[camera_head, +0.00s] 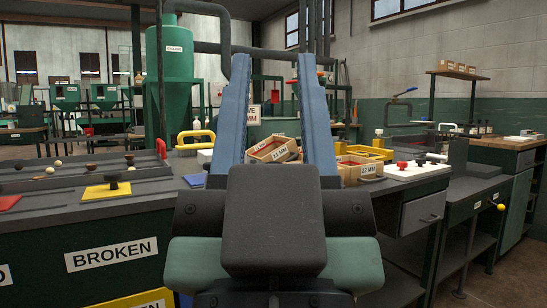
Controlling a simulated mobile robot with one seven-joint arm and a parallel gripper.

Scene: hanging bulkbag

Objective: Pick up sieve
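My gripper (273,62) is in the middle of the view, with its two long blue fingers spread wide apart. A wooden box-shaped sieve (272,148) with a white "MM" label shows in the gap between the fingers. It looks tilted and seems to lie beyond the palm; I cannot tell whether a finger touches it. A second wooden sieve (361,168), labelled "22 MM", sits on the bench just right of the right finger. The dark palm hides the bench below the first sieve.
A yellow tray-like item (370,152) and a white board with a red knob (416,170) are to the right. A dark bench with a "BROKEN" label (111,254) is left, bearing a yellow plate (107,191). A green tank (172,65) stands behind.

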